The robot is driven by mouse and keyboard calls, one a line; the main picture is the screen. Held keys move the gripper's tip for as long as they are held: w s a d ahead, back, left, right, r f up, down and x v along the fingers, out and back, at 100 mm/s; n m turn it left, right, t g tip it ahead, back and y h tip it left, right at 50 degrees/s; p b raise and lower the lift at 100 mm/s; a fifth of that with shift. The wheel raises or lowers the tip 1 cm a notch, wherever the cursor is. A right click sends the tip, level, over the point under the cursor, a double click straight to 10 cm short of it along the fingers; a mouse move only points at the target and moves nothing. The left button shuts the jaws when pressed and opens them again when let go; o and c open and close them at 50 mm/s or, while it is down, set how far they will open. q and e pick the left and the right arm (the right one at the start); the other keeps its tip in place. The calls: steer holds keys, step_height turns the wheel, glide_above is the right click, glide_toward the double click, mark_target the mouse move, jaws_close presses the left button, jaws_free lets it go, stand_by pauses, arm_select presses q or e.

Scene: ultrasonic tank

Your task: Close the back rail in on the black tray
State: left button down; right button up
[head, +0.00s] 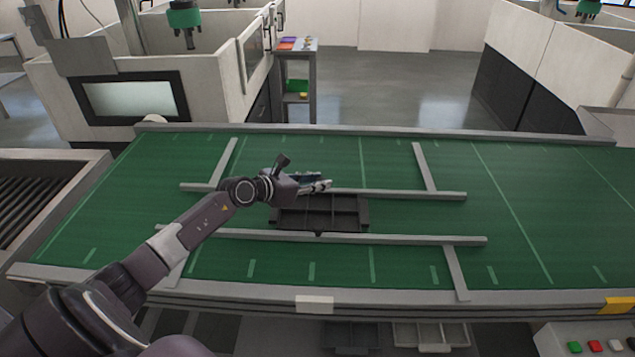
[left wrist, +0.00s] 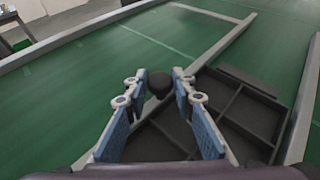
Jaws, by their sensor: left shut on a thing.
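The black tray (head: 340,213), divided into compartments, lies on the green belt between two grey rails; it also shows in the left wrist view (left wrist: 247,112). The back rail (head: 400,193) runs along its far side, close to it; I cannot tell whether they touch. The front rail (head: 400,238) runs along its near side. My left gripper (head: 328,185) is at the back rail, over the tray's far edge. In the left wrist view its blue-padded fingers (left wrist: 160,92) are shut on a round black knob (left wrist: 160,80). My right gripper is not in view.
Grey crossbars (head: 425,167) run from the back rail toward the belt's far edge, and others (head: 456,273) from the front rail toward its near edge. The green belt (head: 540,210) is clear on the right. A button panel (head: 590,342) stands at the front right.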

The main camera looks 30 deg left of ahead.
arm_select(q)
steer(key=c, duration=2.1)
jaws_free()
steer(key=o, duration=0.5)
steer(key=shift+a, duration=0.1)
steer(key=shift+r, duration=0.1)
steer(key=v, duration=0.9)
steer(key=shift+s, duration=0.3)
steer(key=shift+v, duration=1.15)
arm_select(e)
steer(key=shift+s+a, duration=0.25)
arm_select(q)
steer(key=shift+a, duration=0.15)
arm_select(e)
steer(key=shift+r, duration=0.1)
